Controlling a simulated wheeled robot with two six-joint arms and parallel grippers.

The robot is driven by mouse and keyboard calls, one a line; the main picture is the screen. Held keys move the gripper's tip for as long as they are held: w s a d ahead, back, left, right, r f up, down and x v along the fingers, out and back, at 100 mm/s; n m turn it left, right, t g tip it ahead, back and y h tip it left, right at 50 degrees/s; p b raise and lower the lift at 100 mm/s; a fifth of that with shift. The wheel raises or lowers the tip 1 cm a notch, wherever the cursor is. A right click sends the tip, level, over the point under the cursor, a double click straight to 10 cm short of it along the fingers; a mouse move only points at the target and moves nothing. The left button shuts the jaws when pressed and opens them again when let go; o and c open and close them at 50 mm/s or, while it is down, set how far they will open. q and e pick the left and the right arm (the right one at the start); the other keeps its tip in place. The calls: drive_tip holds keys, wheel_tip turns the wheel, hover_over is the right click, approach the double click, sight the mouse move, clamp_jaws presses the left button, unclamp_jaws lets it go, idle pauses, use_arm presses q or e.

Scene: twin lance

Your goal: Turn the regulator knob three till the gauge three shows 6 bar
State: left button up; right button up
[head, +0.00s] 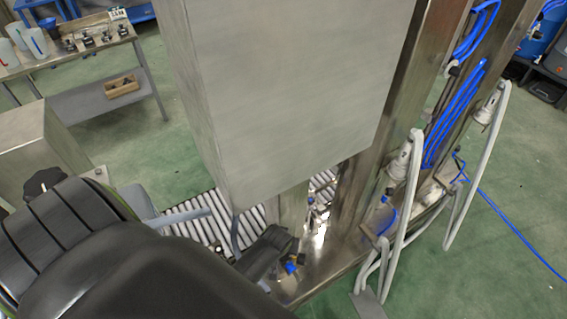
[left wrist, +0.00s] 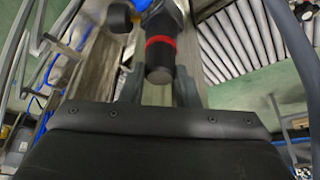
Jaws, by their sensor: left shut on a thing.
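My left gripper (head: 284,258) reaches in low beside the metal frame in the head view, at a small blue regulator body (head: 291,267). In the left wrist view a dark cylindrical knob (left wrist: 160,62) with a red ring stands out from a blue body (left wrist: 157,9), between my left fingers. The left gripper is shut on this knob. A small round dark part (left wrist: 119,16), perhaps a gauge seen from the side, sits beside the blue body. No gauge face or number can be read in either view. My right gripper is not in view.
A large grey cabinet (head: 290,90) hides much of the frame. A roller conveyor (head: 198,228) runs behind the gripper. White hoses (head: 402,200) and blue tubing (head: 450,120) hang at right. A bench (head: 75,58) with jugs and several small parts stands at upper left.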

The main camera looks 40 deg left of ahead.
use_arm(q)
drive_tip(key=shift+m, duration=0.4)
drive_tip(key=o, duration=1)
drive_tip(key=v, duration=0.8)
drive_tip(key=p+v, duration=0.1)
drive_tip(key=v, duration=0.8)
drive_tip(key=shift+s+a+r, duration=0.1)
drive_tip(key=shift+a+r, duration=0.1)
drive_tip(key=shift+c, duration=0.2)
